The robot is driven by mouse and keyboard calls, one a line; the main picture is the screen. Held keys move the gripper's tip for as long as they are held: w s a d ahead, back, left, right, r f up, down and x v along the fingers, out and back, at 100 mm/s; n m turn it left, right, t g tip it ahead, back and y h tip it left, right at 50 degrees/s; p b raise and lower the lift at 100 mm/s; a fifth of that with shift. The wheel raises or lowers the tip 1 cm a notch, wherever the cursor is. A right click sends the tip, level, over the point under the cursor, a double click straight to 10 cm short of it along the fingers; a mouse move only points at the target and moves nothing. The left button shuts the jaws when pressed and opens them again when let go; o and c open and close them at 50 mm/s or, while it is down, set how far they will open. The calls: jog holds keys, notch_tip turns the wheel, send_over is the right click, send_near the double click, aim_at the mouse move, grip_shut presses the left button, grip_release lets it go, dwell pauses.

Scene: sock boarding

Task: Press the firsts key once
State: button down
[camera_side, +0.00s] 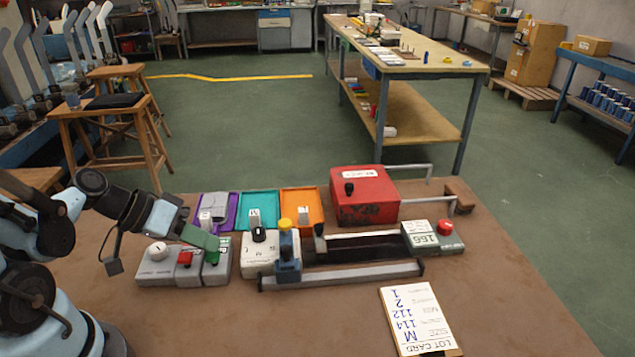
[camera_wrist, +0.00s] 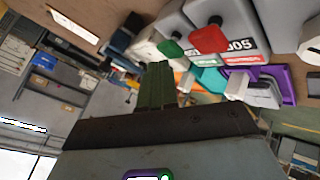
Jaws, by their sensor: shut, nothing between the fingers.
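My gripper (camera_side: 212,250) is shut and empty, its green fingers pointing down to the right over the small grey key boxes on the bench. The shut fingers also show in the wrist view (camera_wrist: 155,85). A red key (camera_side: 184,258) sits on the middle box, just left of the fingertips; it also shows in the wrist view (camera_wrist: 209,39). A green key (camera_wrist: 171,48) shows beyond the fingertips in the wrist view; in the side view the fingers hide it on the right-hand box (camera_side: 216,272). I cannot read which key is marked firsts, nor tell whether the fingertips touch one.
A knob box (camera_side: 156,266) stands left of the keys. Purple (camera_side: 232,202), teal (camera_side: 273,198) and orange (camera_side: 320,197) trays lie behind. A blue clamp-like block (camera_side: 288,267), rail (camera_side: 345,276) and red machine (camera_side: 365,200) stand right. A lot card (camera_side: 418,320) lies in front.

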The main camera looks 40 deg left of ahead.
aim_at(207, 255)
jog(key=shift+f, duration=0.65)
dwell(1.0)
jog(key=shift+r, duration=1.1)
jog(key=shift+r, duration=0.1)
jog(key=shift+r, duration=2.4)
